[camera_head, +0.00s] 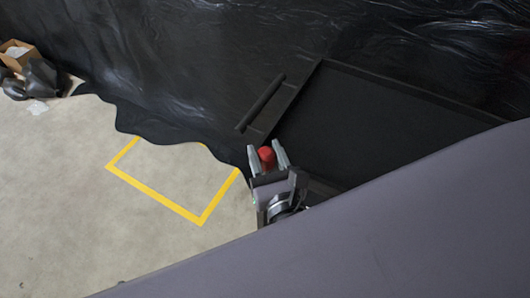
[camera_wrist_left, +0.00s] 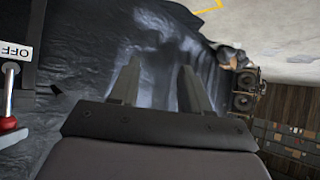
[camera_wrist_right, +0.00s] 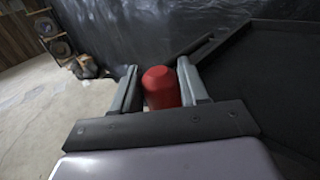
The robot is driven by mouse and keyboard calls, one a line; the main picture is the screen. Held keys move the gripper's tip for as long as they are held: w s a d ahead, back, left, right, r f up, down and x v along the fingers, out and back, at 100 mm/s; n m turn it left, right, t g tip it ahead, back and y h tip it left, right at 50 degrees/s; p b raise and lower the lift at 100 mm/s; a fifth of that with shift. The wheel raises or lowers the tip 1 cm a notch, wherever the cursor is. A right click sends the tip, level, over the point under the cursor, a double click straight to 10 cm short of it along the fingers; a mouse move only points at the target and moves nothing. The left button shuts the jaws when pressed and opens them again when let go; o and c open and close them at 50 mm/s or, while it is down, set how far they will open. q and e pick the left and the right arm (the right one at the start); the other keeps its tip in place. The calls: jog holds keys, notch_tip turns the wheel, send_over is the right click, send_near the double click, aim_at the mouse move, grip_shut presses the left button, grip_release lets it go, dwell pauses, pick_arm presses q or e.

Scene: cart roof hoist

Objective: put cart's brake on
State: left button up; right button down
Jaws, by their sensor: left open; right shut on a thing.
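The cart (camera_head: 385,125) is a dark, flat, rimmed tray at the right of the head view, with a bar handle (camera_head: 262,102) on its left end. A red knob (camera_head: 267,157) is at the cart's near left corner. It also shows in the right wrist view (camera_wrist_right: 161,87). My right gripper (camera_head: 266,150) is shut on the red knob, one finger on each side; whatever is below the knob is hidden. My left gripper (camera_wrist_left: 160,68) is open and empty, seen only in its own wrist view.
In the left wrist view, a lever with a red ball (camera_wrist_left: 8,123) stands by an OFF label (camera_wrist_left: 17,51). Black sheeting (camera_head: 180,60) lies behind the cart. A yellow floor outline (camera_head: 150,190) is left of it. A cardboard box (camera_head: 18,55) is at the far left. Open floor lies at left.

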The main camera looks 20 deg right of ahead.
jog(key=s+d+f+m+t+h+b, duration=0.2)
jog(key=s+d+m+t+b, duration=0.1)
jog(key=b, duration=0.9)
jog(key=shift+s+d+m+t, duration=0.3)
jog(key=shift+s+d+m, duration=0.5)
jog(key=shift+s, duration=0.45)
jog(key=shift+a+r, duration=0.1)
jog(key=c, duration=0.7)
grip_release()
